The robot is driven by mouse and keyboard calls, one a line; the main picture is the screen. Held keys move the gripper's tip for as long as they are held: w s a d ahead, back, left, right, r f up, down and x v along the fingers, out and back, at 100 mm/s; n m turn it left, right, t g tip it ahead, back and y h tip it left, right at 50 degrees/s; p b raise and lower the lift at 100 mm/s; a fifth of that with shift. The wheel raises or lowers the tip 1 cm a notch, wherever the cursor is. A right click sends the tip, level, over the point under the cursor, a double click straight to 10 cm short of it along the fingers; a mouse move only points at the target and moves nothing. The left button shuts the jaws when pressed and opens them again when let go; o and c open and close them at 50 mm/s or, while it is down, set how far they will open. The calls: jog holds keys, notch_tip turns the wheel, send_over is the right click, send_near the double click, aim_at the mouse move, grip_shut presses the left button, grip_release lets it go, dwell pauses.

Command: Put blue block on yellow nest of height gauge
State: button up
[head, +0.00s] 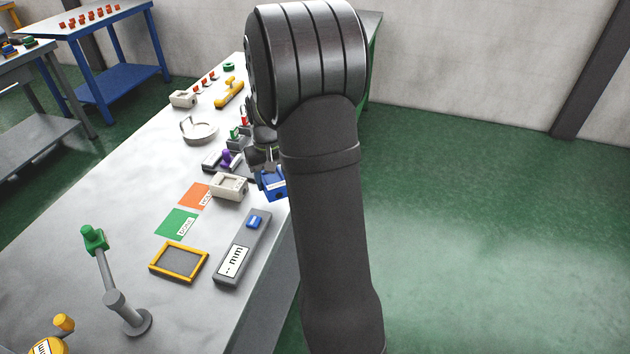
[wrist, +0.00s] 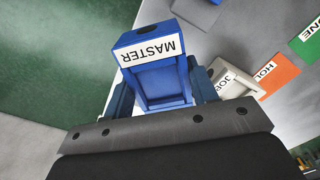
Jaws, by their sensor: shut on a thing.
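The blue block (head: 271,185), labelled MASTER, is between the fingers of my gripper (head: 268,163) near the table's right edge. In the wrist view the blue block (wrist: 150,65) fills the space between the fingers, and my gripper (wrist: 162,95) is shut on it. I cannot tell whether the block touches the table. A yellow-rimmed rectangular nest with a grey middle (head: 170,274) lies flat and empty, nearer the camera. Beside it on the right is a grey gauge unit (head: 228,271) with a "-- mm" display and a blue button.
A pale block (head: 229,187), labelled JOB in the wrist view (wrist: 232,82), stands close left of the blue block. Orange (head: 195,196) and green (head: 177,224) mats lie between it and the nest. A green-topped jointed stand (head: 108,270) rises at front left. My arm hides part of the table.

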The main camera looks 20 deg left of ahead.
jog(key=s+a+r+n, duration=0.1)
jog(key=s+a+n, duration=0.3)
jog(key=s+a, duration=0.3)
jog(key=s+a+r+n, duration=0.1)
jog(key=s+a+n, duration=0.4)
jog(key=s, duration=1.3)
jog(key=a, duration=0.3)
jog(key=shift+n, duration=0.3)
jog(key=shift+f, duration=0.1)
jog(key=shift+f, duration=2.85)
jog(key=shift+f, duration=0.6)
jog(key=o, duration=1.4)
notch_tip(320, 180, up, 18)
jog(key=shift+f, duration=0.25)
